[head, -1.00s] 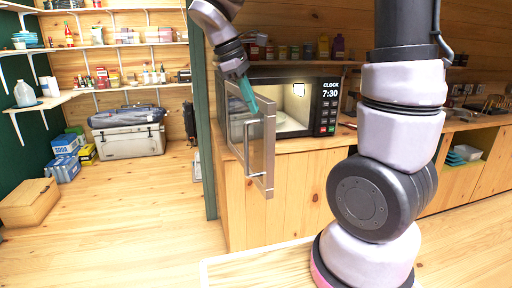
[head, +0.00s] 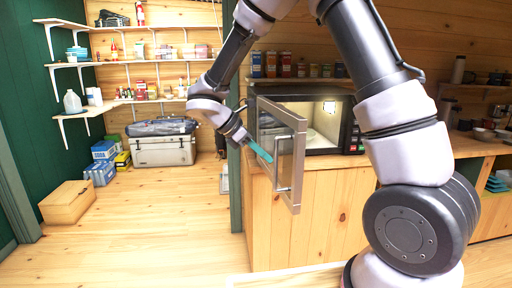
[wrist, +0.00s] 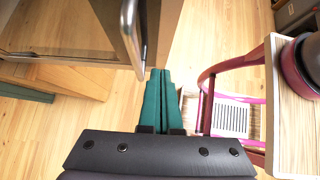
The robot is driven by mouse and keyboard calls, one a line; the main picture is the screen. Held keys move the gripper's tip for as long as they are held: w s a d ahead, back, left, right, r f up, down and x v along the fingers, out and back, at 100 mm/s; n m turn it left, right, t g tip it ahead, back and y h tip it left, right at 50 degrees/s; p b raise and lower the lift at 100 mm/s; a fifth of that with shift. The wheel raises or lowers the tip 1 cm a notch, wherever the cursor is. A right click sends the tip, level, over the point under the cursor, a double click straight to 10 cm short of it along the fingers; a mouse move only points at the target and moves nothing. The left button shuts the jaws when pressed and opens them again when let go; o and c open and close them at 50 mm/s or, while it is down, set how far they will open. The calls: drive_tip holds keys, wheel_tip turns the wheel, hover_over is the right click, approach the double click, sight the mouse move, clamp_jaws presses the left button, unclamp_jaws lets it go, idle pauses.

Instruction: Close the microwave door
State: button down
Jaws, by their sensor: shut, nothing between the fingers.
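The microwave (head: 354,131) sits on the wooden counter with its door (head: 297,137) standing wide open toward me, hinged at its left side. The door has a metal frame, a glass pane and a bar handle (head: 284,188). My gripper (head: 269,159) has its teal fingers shut and empty, reaching from the left and overlapping the door's glass in the head view. In the wrist view the shut fingers (wrist: 160,75) point at the floor, just right of the door handle (wrist: 130,35). I cannot tell whether they touch the door.
A wooden cabinet (head: 330,215) stands below the microwave. A dark green post (head: 232,190) rises left of it. A pink-framed object (wrist: 238,100) and a wooden-topped surface (wrist: 297,130) lie right of the fingers in the wrist view. The floor at left is mostly open.

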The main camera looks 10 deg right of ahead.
sight(293, 167)
drive_tip(key=d, duration=0.1)
drive_tip(key=d+f, duration=0.1)
drive_tip(key=d, duration=0.1)
drive_tip(key=d+f, duration=0.1)
drive_tip(key=d, duration=0.1)
drive_tip(key=shift+w+d+f, duration=0.1)
drive_tip(key=shift+w, duration=0.15)
drive_tip(key=shift+w+d, duration=0.1)
drive_tip(key=shift+d, duration=0.4)
drive_tip(key=shift+d, duration=0.1)
